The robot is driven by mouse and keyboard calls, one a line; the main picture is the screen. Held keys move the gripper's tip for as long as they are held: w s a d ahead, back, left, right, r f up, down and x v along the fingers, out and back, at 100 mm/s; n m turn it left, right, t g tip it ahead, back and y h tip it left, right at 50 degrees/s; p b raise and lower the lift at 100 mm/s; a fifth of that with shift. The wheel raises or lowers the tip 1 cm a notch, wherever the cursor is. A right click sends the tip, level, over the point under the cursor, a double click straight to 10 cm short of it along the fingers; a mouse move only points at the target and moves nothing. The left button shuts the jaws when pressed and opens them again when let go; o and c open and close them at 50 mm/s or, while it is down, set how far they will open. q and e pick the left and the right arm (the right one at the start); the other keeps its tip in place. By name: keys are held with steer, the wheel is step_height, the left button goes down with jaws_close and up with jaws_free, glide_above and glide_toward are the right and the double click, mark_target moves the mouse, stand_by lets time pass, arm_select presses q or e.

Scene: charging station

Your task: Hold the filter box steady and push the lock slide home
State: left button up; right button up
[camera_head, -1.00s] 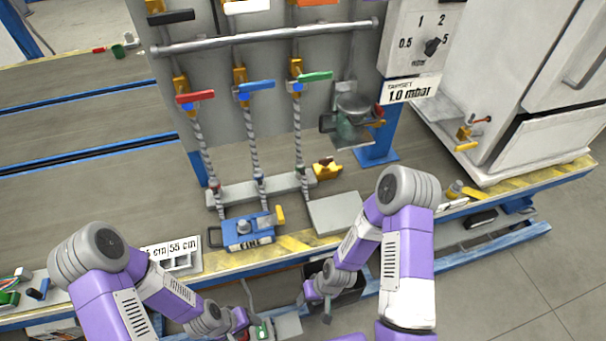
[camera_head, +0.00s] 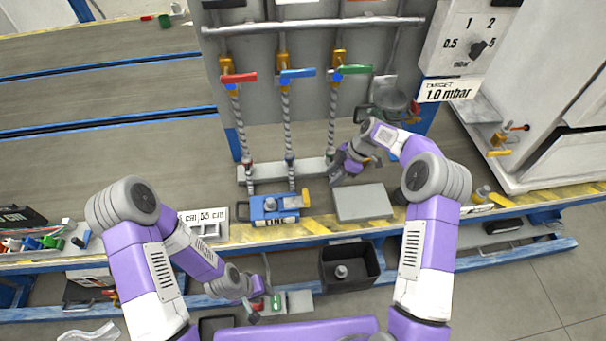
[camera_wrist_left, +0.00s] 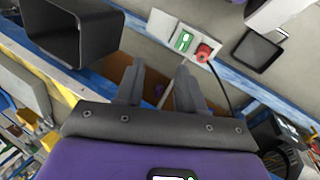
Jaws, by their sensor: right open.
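The blue filter box (camera_head: 262,207) stands near the front edge of the bench, left of a grey plate. A yellow lock slide (camera_head: 306,197) sticks out at its right end; how far in it sits is too small to tell. My right gripper (camera_head: 337,181) is open, above the bench behind and to the right of the box, apart from it. My left gripper (camera_head: 254,312) is low in front of the bench, away from the box. In the left wrist view (camera_wrist_left: 158,80) its fingers are apart with nothing between them.
A grey plate (camera_head: 364,202) lies right of the box. Behind stand hoses with red, blue and green valve handles (camera_head: 297,73). A black bin (camera_head: 350,275) is below the bench edge. A number holder (camera_head: 205,225) stands left of the box. A red button (camera_wrist_left: 204,53) shows near my left gripper.

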arm_select(q)
steer(key=w+a+r+n+t+y, duration=0.1)
steer(key=w+a+n+y, duration=0.1)
steer(key=w, duration=0.6)
steer(key=w+a+r+n+t+y, duration=0.1)
steer(key=w+a+n+t+y, duration=0.1)
steer(key=w+a+n, duration=0.2)
steer(key=w+a+r+n+t+y, duration=0.1)
steer(key=w+a+n, duration=0.3)
steer(key=w, duration=0.9)
steer(key=shift+w+r+n+t+y, duration=0.1)
steer(key=shift+r+n+t+y, duration=0.15)
steer(key=shift+n, duration=0.6)
steer(key=shift+w+r+n+t+y, duration=0.15)
steer(key=shift+n+t, duration=0.2)
steer(key=shift+n, duration=0.5)
steer(key=w+a+r+n+g+y, duration=0.1)
steer(key=w+a+r+n, duration=0.1)
steer(key=w+a+n, duration=0.35)
steer(key=n+g+h, duration=0.5)
steer(key=n, duration=1)
glide_above(236, 206)
steer(key=a, duration=0.1)
steer(key=shift+s, duration=0.1)
steer(key=x, duration=0.6)
steer(key=shift+f, duration=0.25)
steer(key=shift+c, duration=0.3)
